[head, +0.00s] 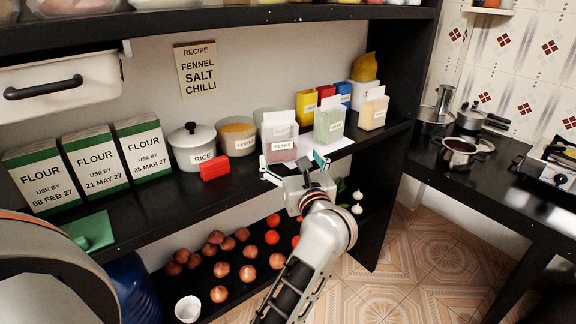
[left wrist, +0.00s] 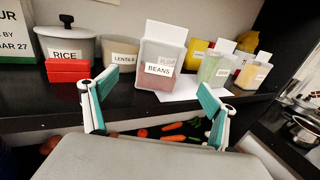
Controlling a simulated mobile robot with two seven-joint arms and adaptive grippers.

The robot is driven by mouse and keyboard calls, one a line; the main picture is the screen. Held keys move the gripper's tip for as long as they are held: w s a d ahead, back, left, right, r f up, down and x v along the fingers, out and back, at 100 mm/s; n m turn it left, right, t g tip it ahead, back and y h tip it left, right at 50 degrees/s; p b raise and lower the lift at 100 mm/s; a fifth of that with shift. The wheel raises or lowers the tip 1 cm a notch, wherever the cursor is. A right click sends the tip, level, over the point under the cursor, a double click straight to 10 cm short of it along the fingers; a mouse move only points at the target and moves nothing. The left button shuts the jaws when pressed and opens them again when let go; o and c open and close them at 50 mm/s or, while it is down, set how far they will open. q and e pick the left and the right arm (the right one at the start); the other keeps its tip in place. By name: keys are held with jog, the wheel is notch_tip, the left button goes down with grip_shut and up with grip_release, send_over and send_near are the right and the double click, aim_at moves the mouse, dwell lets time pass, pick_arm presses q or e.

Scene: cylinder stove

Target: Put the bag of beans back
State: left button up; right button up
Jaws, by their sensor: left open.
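The bag of beans (head: 281,134) is a pale upright pack with a BEANS label and pinkish contents low down. It stands on the black middle shelf (head: 180,205), and it also shows in the left wrist view (left wrist: 160,50). My left gripper (head: 293,166) is open and empty in front of the bag. In the left wrist view its teal-padded fingers (left wrist: 158,95) are spread, and the bag stands ahead of the gap between them. I see no clear contact. The right gripper is not in view.
A red block (head: 214,170), the rice pot (head: 192,148) and lentil container (head: 236,138) stand left of the bag. A green-filled pack (head: 329,126) stands right. A white paper (left wrist: 190,90) lies beside the bag. Vegetables lie on the lower shelf; a shelf overhangs above.

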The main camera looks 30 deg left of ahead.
pick_arm(q)
jog(key=s+d+f+n+t+h, duration=0.4)
jog(key=d+f+n+h, duration=0.35)
jog(key=n, duration=1.05)
jog(key=s+d+f+n+t+h, duration=0.3)
jog(key=s+d+f+n+h, duration=0.35)
jog(key=n, duration=1.15)
jog(key=s+f+m+g, duration=0.4)
jog(key=s+f+m, duration=0.2)
jog(key=f, duration=0.7)
jog(key=s+f+m+g+h, duration=0.1)
jog(key=s+f+m+g, duration=0.4)
jog(key=f, duration=0.9)
jog(key=s+m, duration=0.2)
jog(key=s, duration=0.2)
jog(key=shift+a+f+m, duration=0.15)
jog(key=shift+a+m, duration=0.15)
jog(key=shift+a, duration=0.05)
jog(key=shift+s+h, duration=0.1)
jog(key=shift+h, duration=0.2)
